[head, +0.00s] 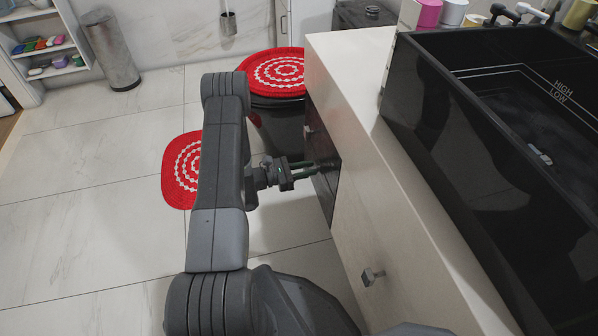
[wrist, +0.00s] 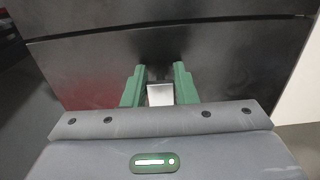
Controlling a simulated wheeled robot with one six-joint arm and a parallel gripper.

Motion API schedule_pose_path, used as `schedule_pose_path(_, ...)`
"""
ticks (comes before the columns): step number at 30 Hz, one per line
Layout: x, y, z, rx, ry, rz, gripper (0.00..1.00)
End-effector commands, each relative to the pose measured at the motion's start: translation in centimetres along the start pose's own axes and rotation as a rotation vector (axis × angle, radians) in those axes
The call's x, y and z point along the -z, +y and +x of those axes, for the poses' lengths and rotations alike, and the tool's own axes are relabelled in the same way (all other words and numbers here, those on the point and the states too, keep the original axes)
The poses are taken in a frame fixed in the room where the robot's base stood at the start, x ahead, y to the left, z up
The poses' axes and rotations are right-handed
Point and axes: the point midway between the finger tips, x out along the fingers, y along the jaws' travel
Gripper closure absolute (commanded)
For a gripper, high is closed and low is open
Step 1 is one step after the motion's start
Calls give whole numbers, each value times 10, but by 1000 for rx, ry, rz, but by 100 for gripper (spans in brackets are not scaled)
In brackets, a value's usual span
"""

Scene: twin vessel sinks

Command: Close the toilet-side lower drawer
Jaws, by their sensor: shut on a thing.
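The lower drawer on the toilet side has a dark, glossy front (wrist: 90,65) that fills most of the wrist view. In the head view, its dark front (head: 328,192) shows on the cabinet's left face, partly behind my gripper. My gripper (head: 318,168) reaches right to this front. In the wrist view, its green fingers (wrist: 160,88) are shut around a pale metal handle (wrist: 160,95) on the drawer front. I cannot tell from these views how far the drawer stands out, if at all.
A dark front with a small knob (head: 309,131) is above. The cream cabinet (head: 390,235) carries a black sink (head: 455,150) and another handle (head: 373,276). The toilet with a red-and-white cover (head: 275,72) stands beyond; a matching rug (head: 180,172) lies left.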

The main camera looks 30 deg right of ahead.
Motion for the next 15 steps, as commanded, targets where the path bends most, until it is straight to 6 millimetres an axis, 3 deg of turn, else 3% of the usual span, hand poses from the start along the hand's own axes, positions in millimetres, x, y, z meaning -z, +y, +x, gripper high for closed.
schedule_pose_path(12, 0, 0, 6, 1, 0, 2, 100)
schedule_pose_path(13, 0, 0, 6, 1, 0, 3, 69)
schedule_pose_path(15, 0, 0, 6, 1, 0, 2, 55)
